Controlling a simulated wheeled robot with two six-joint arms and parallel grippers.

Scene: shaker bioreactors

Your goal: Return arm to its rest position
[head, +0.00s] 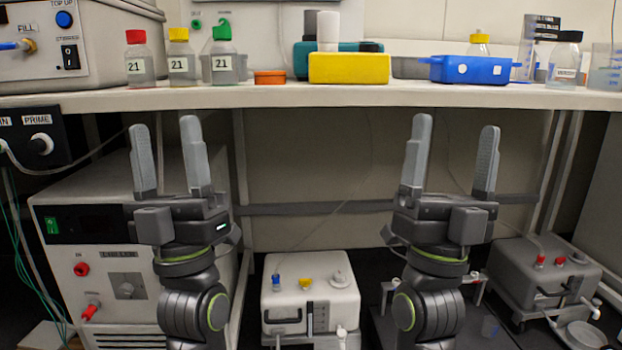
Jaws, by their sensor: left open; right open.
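My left gripper (170,158) stands upright on the left side of the head view, fingers pointing up, open and empty, in front of a white box-shaped instrument. My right gripper (450,155) stands upright right of the middle, also open and empty, fingers pointing up. Both sets of fingertips are just below the shelf edge in the picture and appear to touch nothing.
A white shelf (300,97) runs across above the grippers. It carries capped bottles (180,65), a yellow box (348,68) and a blue rack (470,69). Below are a white instrument (110,262), a small white unit (310,300) and a grey unit (545,275).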

